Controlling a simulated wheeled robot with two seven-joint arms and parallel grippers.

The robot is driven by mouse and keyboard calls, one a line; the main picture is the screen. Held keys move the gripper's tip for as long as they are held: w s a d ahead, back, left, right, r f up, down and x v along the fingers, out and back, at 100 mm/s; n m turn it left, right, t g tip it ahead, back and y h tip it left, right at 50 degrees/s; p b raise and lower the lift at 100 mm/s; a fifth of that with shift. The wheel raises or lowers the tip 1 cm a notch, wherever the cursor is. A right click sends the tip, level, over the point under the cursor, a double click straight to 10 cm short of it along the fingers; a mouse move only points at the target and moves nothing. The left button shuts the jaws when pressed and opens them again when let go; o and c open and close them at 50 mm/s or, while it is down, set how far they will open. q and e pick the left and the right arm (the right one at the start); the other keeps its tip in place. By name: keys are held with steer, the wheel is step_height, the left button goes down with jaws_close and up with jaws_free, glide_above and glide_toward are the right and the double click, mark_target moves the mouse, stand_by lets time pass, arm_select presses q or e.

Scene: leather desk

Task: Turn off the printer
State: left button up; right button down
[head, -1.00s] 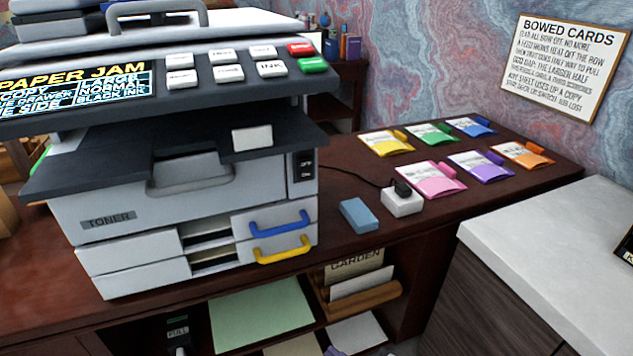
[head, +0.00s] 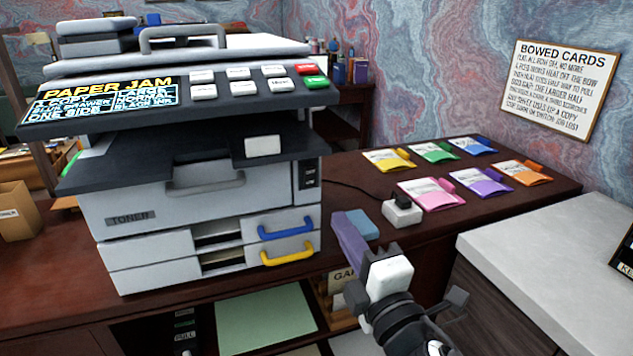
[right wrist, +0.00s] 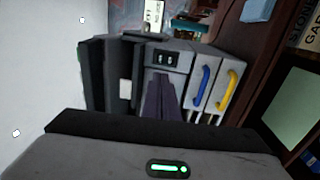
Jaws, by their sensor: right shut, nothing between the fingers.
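The grey printer (head: 150,205) stands on the dark red desk, and its screen (head: 105,100) reads PAPER JAM. A small black switch panel (head: 309,170) is on the front of its body at the right, above the blue handle. The panel also shows in the right wrist view (right wrist: 166,58), just beyond the fingertips. My right gripper (head: 345,218) is shut and empty, in front of the desk, below and right of the panel and apart from it. In the right wrist view its purple-grey fingers (right wrist: 160,88) point toward the panel. My left gripper is out of view.
A white plug block (head: 402,212) with a black cord and a blue block (head: 360,224) are right of the printer. Several coloured card packets (head: 435,192) lie farther right. Blue (head: 287,230) and yellow (head: 287,255) drawer handles protrude below the panel. A white-topped cabinet (head: 560,235) stands at right.

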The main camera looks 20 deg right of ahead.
steer(key=p, duration=0.1)
glide_toward(310, 170)
steer(key=w, duration=0.5)
steer(key=shift+r, duration=0.15)
steer(key=shift+w+a, duration=0.1)
steer(key=shift+w, duration=0.6)
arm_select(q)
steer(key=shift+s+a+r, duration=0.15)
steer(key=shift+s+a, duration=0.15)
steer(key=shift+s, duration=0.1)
arm_select(e)
steer(key=shift+w+r+p, duration=0.15)
steer(key=shift+r+p, duration=0.05)
steer(key=shift+p, duration=0.15)
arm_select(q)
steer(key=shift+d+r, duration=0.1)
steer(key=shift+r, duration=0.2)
